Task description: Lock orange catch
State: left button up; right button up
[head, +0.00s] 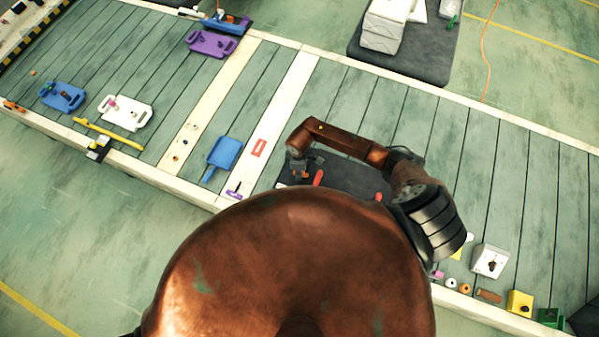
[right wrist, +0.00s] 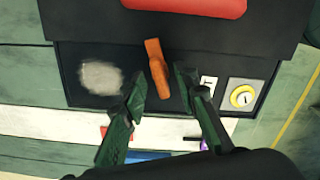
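The orange catch (right wrist: 156,66) is a slim bar on the front of a dark case (right wrist: 215,58) in the right wrist view. It stands slightly tilted. My right gripper (right wrist: 161,86) is open, with one green-black finger on each side of the catch; I cannot tell whether either finger touches it. My left gripper is not in view.
A red handle (right wrist: 190,5) lies above the catch. A pale patch (right wrist: 101,77) and a yellow ring dial (right wrist: 242,96) flank it. A blue paddle-shaped tray (head: 223,153) lies left of the case. A white box (head: 490,261) stands right. The table behind my arm is clear.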

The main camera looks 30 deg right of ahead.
jog(key=shift+r, duration=3.05)
notch_tip(320, 180, up, 8)
jog(key=shift+f, duration=0.15)
